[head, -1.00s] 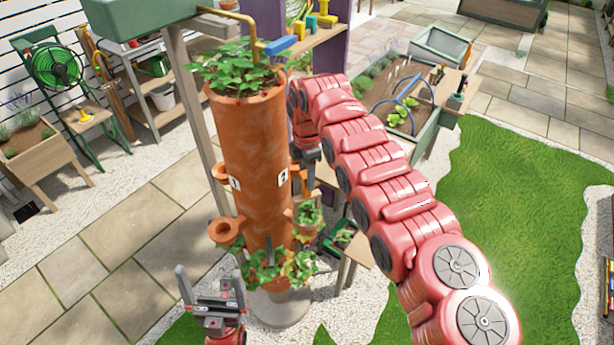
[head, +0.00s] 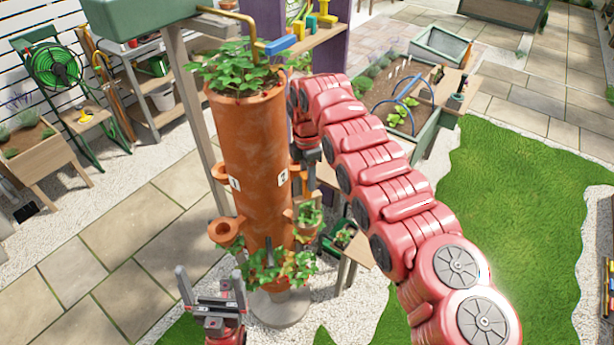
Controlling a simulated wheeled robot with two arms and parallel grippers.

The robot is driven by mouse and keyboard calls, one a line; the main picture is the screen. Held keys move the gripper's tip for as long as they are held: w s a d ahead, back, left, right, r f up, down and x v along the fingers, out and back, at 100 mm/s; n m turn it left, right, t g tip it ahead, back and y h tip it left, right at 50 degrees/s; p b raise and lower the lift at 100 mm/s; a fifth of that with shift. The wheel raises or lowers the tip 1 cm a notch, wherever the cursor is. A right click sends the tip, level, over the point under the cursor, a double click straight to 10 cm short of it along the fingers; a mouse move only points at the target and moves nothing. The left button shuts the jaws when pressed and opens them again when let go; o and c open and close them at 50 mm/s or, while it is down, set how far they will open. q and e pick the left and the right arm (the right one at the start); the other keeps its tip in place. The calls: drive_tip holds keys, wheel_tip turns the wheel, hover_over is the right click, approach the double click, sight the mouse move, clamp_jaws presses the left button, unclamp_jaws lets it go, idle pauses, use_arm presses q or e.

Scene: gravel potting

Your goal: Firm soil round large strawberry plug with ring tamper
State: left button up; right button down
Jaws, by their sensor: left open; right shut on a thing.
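A tall terracotta tower planter (head: 248,150) has side pockets and labels 1 and 2. A left pocket (head: 226,231) shows no plant. A leafy plant (head: 308,216) sits in the right pocket, and strawberry foliage (head: 275,268) surrounds the base. I cannot tell which is the large plug. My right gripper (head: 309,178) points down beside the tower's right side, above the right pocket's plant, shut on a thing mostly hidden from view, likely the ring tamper. My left gripper (head: 212,290) is open and empty, fingers up, in front of the tower's lower left.
A wooden post (head: 192,110) stands close behind the tower's left. A shelf with tools (head: 315,35) and a raised bed (head: 405,95) lie behind. A small table (head: 350,240) stands right of the tower. Paving at the left is open.

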drive_tip(key=shift+w+r, duration=0.2)
drive_tip(key=shift+r, duration=0.55)
wheel_tip(320, 180, up, 3)
drive_tip(key=shift+s+f+p, duration=0.1)
drive_tip(key=shift+f+p, duration=0.1)
drive_tip(key=shift+p, duration=0.15)
wheel_tip(320, 180, up, 2)
drive_tip(key=shift+r+p, duration=0.2)
drive_tip(key=shift+p, duration=0.4)
drive_tip(key=shift+r+p, duration=1.1)
drive_tip(key=shift+r, duration=0.6)
drive_tip(key=shift+f, duration=0.1)
